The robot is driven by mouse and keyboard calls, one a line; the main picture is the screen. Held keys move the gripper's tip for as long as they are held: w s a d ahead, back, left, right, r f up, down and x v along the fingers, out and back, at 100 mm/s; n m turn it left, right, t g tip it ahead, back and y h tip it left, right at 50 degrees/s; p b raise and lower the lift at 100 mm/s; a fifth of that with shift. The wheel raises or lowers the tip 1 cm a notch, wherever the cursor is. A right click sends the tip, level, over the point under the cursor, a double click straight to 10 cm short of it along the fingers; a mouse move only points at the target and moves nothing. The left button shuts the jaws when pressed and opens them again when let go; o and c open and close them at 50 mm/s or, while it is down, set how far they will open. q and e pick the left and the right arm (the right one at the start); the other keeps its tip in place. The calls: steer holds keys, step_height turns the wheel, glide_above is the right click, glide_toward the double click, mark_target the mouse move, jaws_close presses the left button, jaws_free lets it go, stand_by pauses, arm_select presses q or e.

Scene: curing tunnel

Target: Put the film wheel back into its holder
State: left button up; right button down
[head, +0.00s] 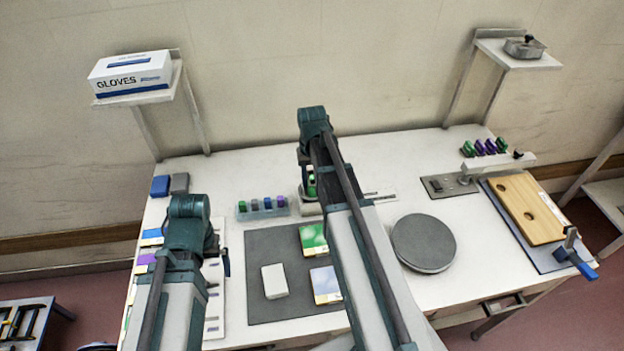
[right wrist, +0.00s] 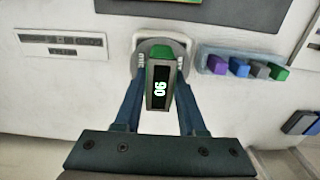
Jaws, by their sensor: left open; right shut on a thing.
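The film wheel (right wrist: 160,80), as I take it, is a green-topped dark piece with a white 06 on its face. In the right wrist view my right gripper (right wrist: 161,92) is shut on it, one blue finger on each side. It is at a rounded grey and white stand (right wrist: 141,45); I cannot tell whether it touches it. In the head view a little green shows behind my right arm (head: 311,184). A white rack (head: 500,164) with several green and purple pieces stands at the back right. My left gripper (head: 225,262), mostly hidden behind its arm, is open over the left of the bench.
A clear rack (head: 263,212) of coloured blocks stands left of my right arm. A grey mat (head: 262,247) carries a white block (head: 275,281) and coloured cards. A round grey plate (head: 423,243) and a wooden board (head: 527,208) lie to the right.

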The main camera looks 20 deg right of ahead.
steer(key=shift+f, duration=0.4)
jaws_free()
stand_by(0.4)
steer(key=shift+r, duration=0.2)
step_height(320, 180, up, 7)
steer(key=p, duration=0.6)
steer(key=shift+f+p, duration=0.1)
steer(key=shift+p, duration=0.2)
steer(key=shift+f, duration=0.1)
stand_by(0.4)
